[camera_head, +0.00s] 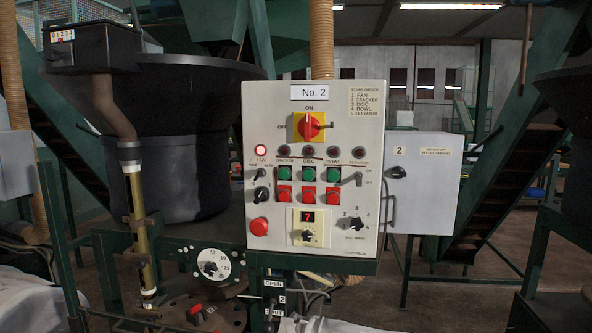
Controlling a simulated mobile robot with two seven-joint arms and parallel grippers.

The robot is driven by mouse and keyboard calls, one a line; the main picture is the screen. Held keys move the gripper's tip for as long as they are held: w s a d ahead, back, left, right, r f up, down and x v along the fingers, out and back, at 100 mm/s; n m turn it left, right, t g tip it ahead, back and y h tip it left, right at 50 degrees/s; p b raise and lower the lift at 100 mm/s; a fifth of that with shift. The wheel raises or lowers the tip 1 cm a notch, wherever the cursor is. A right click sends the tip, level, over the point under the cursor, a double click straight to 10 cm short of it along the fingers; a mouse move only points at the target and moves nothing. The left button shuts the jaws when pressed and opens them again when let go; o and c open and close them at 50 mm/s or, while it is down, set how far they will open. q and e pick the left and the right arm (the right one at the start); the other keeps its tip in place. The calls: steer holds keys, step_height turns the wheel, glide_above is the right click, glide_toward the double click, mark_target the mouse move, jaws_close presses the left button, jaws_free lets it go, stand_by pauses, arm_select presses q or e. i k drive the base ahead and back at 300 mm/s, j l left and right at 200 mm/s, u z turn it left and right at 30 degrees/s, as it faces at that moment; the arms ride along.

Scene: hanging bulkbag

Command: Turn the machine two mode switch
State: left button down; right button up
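The grey control panel marked "No. 2" (262,120) faces me in the middle of the view. No switch on it has a legible "mode" label. A black rotary knob (260,195) sits at its left, above a red mushroom button (259,226). Another black rotary knob (355,224) with figures around it sits at the lower right. A third knob (306,236) lies under a red digital display (308,216) that seems to read 7. A red rotary handle (309,126) on a yellow plate points up towards ON. Neither of my grippers is in view.
A grey side box marked 2 (430,200) with a black knob (398,172) adjoins the panel's right. A dark hopper (185,150) stands behind left. A white dial (213,264) and an OPEN lever (272,302) are below. Green frames and stairs flank the panel.

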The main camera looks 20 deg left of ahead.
mark_target(260, 173)
steer(key=l+u, duration=0.1)
steer(key=u, duration=0.35)
steer(key=k+l+u, duration=0.1)
steer(key=u, duration=0.4)
